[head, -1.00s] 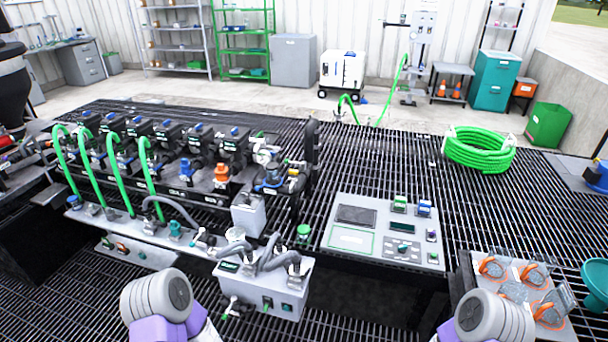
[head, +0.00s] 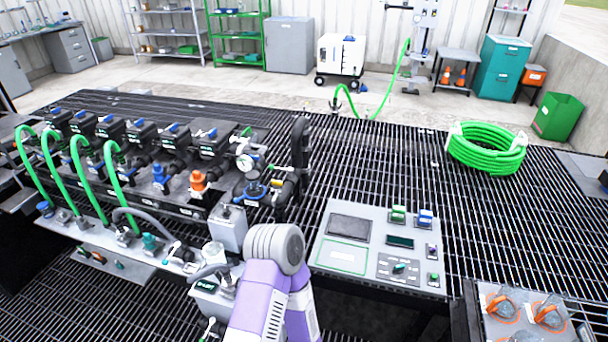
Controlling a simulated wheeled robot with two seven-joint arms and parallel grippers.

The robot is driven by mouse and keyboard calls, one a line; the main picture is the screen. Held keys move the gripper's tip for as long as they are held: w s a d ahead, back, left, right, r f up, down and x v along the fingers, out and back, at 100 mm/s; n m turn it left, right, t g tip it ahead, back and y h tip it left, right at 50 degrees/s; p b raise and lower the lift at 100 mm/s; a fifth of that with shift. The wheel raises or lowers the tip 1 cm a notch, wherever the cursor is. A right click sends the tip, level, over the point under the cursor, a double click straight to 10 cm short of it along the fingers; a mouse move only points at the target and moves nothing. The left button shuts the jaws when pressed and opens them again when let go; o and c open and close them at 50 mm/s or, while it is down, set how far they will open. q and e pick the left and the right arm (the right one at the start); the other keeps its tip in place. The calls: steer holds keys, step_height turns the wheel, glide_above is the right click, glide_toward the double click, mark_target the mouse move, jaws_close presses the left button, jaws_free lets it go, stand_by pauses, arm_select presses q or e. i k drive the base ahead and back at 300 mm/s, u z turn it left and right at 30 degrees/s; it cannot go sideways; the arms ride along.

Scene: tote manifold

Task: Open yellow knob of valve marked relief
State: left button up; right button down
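The manifold (head: 185,207) runs along the left half of the grated deck, with a row of black valves with blue tops. At its right end are a round gauge (head: 245,161) and a blue valve body (head: 254,190). A small yellow part (head: 277,184) shows beside that blue body; it may be the relief valve's knob, but it is too small to tell its setting, and I cannot read a relief label. One of my arms, purple with a grey rounded joint, rises in front of the manifold's right end. Neither gripper is in view.
Green hoses (head: 88,180) arch along the manifold's left front. An orange valve (head: 198,182) stands near its middle. A grey control panel (head: 345,257) lies right of my arm. A coiled green hose (head: 487,148) lies on the deck. The deck behind the panel is mostly clear.

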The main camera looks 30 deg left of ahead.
mark_target(276, 184)
steer(key=u, duration=0.35)
steer(key=i, duration=0.7)
steer(key=u, duration=0.65)
